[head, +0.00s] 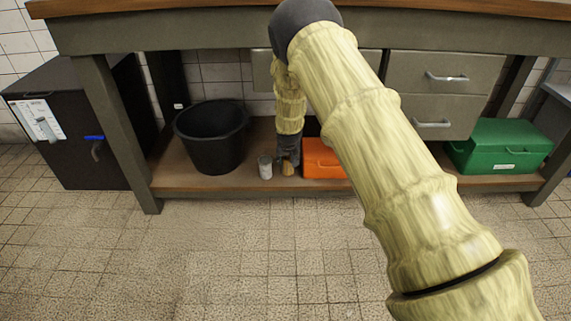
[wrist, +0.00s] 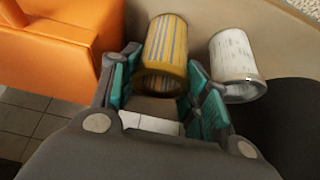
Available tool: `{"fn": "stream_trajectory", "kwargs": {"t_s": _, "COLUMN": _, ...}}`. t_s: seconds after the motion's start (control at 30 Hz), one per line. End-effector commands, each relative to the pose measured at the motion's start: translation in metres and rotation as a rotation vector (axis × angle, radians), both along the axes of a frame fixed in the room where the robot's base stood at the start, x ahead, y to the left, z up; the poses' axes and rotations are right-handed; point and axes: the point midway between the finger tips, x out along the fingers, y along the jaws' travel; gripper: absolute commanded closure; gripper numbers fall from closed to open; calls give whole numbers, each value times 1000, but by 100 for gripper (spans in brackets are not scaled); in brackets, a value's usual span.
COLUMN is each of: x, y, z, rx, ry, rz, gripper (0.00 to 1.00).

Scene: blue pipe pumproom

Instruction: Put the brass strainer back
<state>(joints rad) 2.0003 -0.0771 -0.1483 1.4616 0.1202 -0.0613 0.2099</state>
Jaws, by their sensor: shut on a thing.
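The brass strainer (wrist: 165,50) is a yellow, slotted cylinder seen in the wrist view. My gripper (wrist: 160,95) is shut on it, with a teal pad at each side of its near end. In the head view the strainer (head: 288,169) is a small brownish shape at the end of my gripper (head: 287,158), just above or on the wooden lower shelf (head: 220,182). I cannot tell whether it touches the shelf. A pale grey-white cylinder (wrist: 233,62) stands right beside it in the wrist view, and shows as a can (head: 265,168) to its left in the head view.
An orange box (head: 322,160) is close on the other side of my gripper. A black bucket (head: 213,137) stands further left on the shelf and a green case (head: 500,147) at the right end. Drawers (head: 443,95) and the bench top (head: 200,22) hang above. The tiled floor in front is clear.

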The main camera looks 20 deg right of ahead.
Motion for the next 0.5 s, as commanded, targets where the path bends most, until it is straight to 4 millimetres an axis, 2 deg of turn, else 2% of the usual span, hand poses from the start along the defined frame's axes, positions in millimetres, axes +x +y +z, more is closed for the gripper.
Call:
{"fn": "stream_trajectory", "kwargs": {"t_s": 0.03, "x": 0, "y": 0, "z": -10, "rx": 0, "ry": -1, "rz": 0, "gripper": 80}}
{"fn": "stream_trajectory", "kwargs": {"t_s": 0.1, "x": 1, "y": 0, "z": -14, "rx": -1, "ry": -2, "rz": 0, "gripper": 80}}
{"fn": "stream_trajectory", "kwargs": {"t_s": 0.5, "x": 1, "y": 0, "z": -15, "rx": -1, "ry": -2, "rz": 0, "gripper": 80}}
